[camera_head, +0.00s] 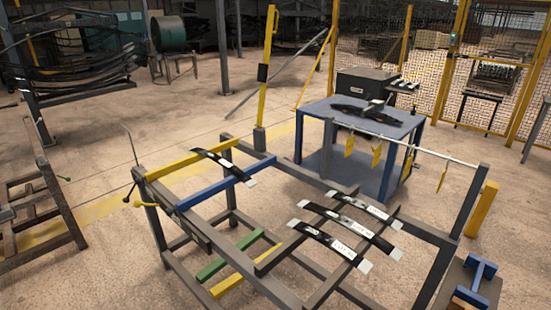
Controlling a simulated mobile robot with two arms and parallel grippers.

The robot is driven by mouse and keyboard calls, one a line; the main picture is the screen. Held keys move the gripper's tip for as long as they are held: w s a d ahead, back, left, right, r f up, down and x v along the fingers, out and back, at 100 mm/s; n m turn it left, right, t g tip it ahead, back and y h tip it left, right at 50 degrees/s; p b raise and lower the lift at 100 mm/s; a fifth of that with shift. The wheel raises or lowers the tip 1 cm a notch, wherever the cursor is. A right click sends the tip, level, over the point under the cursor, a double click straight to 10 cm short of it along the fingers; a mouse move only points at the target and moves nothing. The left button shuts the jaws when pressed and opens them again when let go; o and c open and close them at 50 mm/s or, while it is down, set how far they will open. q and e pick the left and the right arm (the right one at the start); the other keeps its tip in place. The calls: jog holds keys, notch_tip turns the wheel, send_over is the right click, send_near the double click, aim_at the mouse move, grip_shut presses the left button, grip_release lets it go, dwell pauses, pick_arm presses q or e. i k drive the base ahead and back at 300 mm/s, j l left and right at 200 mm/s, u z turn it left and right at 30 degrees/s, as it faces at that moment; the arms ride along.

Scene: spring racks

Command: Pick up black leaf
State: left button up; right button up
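A single black leaf (222,164) with light ends lies across the yellow bar (190,158) and blue bar (225,184) on the left part of the grey rack. Three more black leaves with white labels lie side by side on the right part of the rack: a back one (352,203), a middle one (340,219) and a front one (318,236). Dark leaf-like pieces (352,114) also lie on the blue table. Neither of my grippers is in view.
The grey rack frame (440,268) has open gaps between its bars. A yellow post (267,75) stands behind. A rusty rack (40,205) is at left; floor between is clear.

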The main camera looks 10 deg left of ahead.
aim_at(250, 181)
jog(key=i+j+z, duration=0.15)
jog(key=j+z, duration=0.3)
jog(key=j, duration=0.15)
jog(key=j+z, duration=0.4)
jog(key=j, duration=0.2)
jog(key=j+z, duration=0.45)
jog(key=j, duration=0.2)
